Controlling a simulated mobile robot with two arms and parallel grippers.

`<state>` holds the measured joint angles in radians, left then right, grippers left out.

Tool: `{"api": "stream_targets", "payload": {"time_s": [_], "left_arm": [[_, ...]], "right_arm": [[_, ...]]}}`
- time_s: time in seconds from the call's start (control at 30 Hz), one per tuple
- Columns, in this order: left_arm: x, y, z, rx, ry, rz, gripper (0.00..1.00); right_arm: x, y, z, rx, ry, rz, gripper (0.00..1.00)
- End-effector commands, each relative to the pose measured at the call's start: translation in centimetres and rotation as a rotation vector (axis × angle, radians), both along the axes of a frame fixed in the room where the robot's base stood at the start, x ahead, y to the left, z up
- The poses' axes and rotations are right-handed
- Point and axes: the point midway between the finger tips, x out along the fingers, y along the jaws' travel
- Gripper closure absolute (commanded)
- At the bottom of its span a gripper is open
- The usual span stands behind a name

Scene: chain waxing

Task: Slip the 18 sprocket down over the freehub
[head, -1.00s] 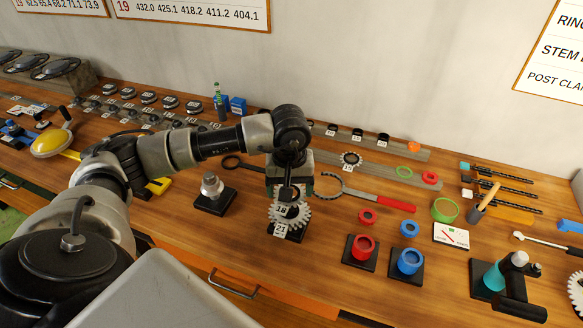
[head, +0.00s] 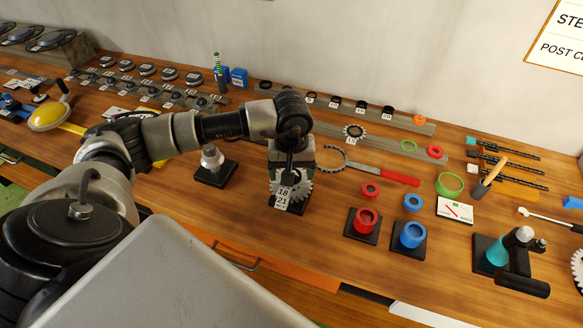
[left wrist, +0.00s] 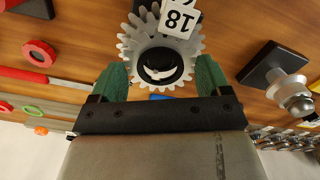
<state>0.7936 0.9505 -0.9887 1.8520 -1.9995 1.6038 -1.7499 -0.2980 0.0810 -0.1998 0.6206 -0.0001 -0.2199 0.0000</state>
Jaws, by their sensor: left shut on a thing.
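My left gripper (head: 287,174) points down at the middle of the bench, shut on the silver toothed 18 sprocket (left wrist: 133,48). In the left wrist view its green fingers (left wrist: 160,82) sit on either side of the sprocket, with the white 18 tag (left wrist: 180,18) at the far edge. In the head view the 18 tag (head: 283,191) shows just above a 21 tag (head: 282,201). The freehub is mostly hidden under the gripper; a dark round part with a bright crescent (left wrist: 160,72) shows in the sprocket's hole. I cannot tell how far the sprocket is down over it. My right gripper is not in view.
A silver-topped stand (head: 212,160) is close on the left. A red-handled chain tool (head: 395,177) lies to the right, with red (head: 364,222) and blue (head: 411,237) cups in front of it. Another sprocket (head: 354,132) lies on a rail behind.

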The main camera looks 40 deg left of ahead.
Motion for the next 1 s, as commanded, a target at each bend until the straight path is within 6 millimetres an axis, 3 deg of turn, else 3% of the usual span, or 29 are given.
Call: {"api": "stream_targets", "payload": {"time_s": [1.0], "left_arm": [[-0.02, -0.02, -0.13, 0.0, 0.001, -0.001, 0.45]], "right_arm": [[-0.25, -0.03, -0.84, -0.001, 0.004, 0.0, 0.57]]}}
